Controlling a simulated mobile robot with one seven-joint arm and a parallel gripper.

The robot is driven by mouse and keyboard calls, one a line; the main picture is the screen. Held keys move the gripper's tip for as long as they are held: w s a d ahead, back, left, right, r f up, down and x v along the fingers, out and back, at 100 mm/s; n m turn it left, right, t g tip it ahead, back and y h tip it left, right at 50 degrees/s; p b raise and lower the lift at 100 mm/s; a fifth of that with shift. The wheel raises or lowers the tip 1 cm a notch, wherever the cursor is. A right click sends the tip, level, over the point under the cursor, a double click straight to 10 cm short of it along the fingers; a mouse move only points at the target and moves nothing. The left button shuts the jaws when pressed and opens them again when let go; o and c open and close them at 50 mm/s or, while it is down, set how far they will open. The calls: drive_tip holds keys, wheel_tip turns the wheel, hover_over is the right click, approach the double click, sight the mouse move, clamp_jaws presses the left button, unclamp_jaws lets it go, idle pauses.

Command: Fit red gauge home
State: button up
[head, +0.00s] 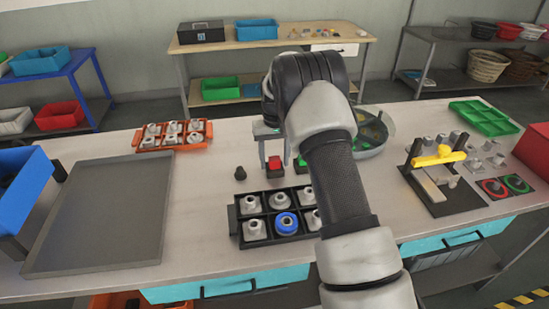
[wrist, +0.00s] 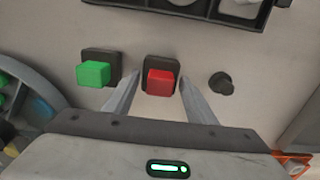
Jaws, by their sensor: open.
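The red gauge (head: 275,163) is a small red block at a dark square base (head: 274,174) on the bench. In the wrist view the red gauge (wrist: 160,82) stands up out of its dark base (wrist: 152,62); I cannot tell how deep it sits. My gripper (wrist: 160,78) is open, with one finger on each side of the red gauge. Contact between fingers and gauge is not clear. In the head view my gripper (head: 275,150) is above and around the gauge, partly covered by my arm.
A green block (wrist: 94,73) on a similar base stands beside the red one. A small dark knob (head: 240,173) stands on the other side. A black divided tray (head: 236,222) with grey parts and a blue ring lies in front. A round tank (head: 372,150) is behind my arm.

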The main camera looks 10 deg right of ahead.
sight(275, 158)
wheel_tip(275, 158, up, 18)
drive_tip(key=shift+f, duration=0.25)
idle(0.4)
drive_tip(key=s+r+t+p, duration=0.2)
drive_tip(key=s+r+t, duration=0.1)
drive_tip(key=s+r, duration=1.35)
drive_tip(key=s+f+t, duration=0.1)
drive_tip(key=s+f, duration=0.1)
drive_tip(key=s, duration=0.8)
drive_tip(key=s+f+t, duration=0.1)
drive_tip(key=s+f, duration=0.1)
drive_tip(key=s, duration=0.9)
drive_tip(key=shift+s+f+t+p, duration=0.2)
drive_tip(key=shift+s+t+p, duration=0.1)
drive_tip(key=shift+p, duration=0.1)
